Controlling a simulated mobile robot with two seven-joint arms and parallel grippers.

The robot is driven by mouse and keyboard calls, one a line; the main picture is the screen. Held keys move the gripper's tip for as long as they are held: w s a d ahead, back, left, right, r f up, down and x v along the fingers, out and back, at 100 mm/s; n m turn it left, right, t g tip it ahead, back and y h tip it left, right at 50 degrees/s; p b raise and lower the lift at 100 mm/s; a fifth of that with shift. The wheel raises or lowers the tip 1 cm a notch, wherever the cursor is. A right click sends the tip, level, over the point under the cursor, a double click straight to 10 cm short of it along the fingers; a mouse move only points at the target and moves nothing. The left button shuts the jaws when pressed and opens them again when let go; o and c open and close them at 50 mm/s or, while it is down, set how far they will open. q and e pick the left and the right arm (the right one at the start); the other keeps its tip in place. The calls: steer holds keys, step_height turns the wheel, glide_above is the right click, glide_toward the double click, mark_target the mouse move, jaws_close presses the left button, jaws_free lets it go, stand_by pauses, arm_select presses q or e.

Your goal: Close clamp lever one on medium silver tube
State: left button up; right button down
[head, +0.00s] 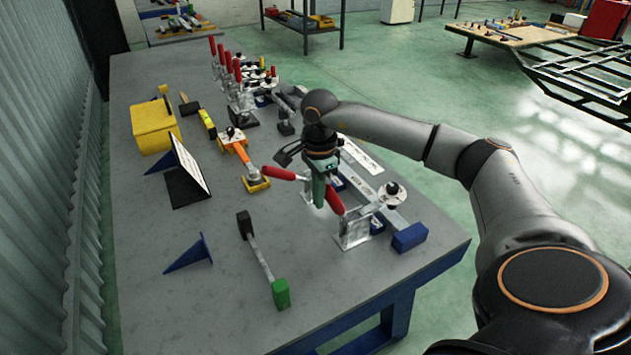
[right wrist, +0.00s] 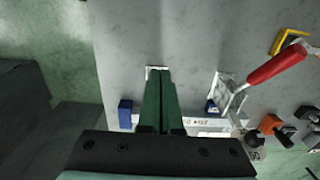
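The silver tube (head: 352,180) lies near the table's right edge, partly hidden by my right arm; a pale strip of it shows in the right wrist view (right wrist: 203,122). Two red-handled clamps stand along it. The nearer red lever (head: 335,200) is tilted, with its metal base (head: 353,232) below. The farther red lever (head: 278,172) lies lower, pointing left; it also shows in the right wrist view (right wrist: 277,65). My right gripper (head: 319,200) points down beside the nearer lever; its green fingers (right wrist: 158,78) look together, and contact is unclear. My left gripper is out of view.
A blue block (head: 409,237) sits at the near tube end. A green-ended hammer (head: 262,260), blue wedge (head: 190,255), black-framed panel (head: 187,176) and yellow box (head: 155,125) lie left. More red clamps (head: 230,75) stand farther back. The front-left table area is clear.

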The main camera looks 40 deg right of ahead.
mark_target(332, 188)
steer(key=shift+s+d+f, duration=0.1)
steer(key=shift+s+d, duration=0.1)
steer(key=shift+d, duration=0.25)
steer(key=shift+s+d+f, duration=0.1)
steer(key=shift+s+d, duration=0.1)
steer(key=shift+d, duration=0.25)
steer(key=shift+d+r, duration=0.1)
steer(key=shift+d, duration=0.5)
steer(key=shift+d+r, duration=0.25)
steer(key=shift+r, duration=0.1)
steer(key=shift+d, duration=0.1)
steer(key=shift+s+d+r, duration=0.15)
steer(key=shift+s+d, duration=0.1)
steer(key=shift+d, duration=0.6)
step_height(332, 188, up, 8)
steer(key=shift+p, duration=0.4)
steer(key=shift+a, duration=0.1)
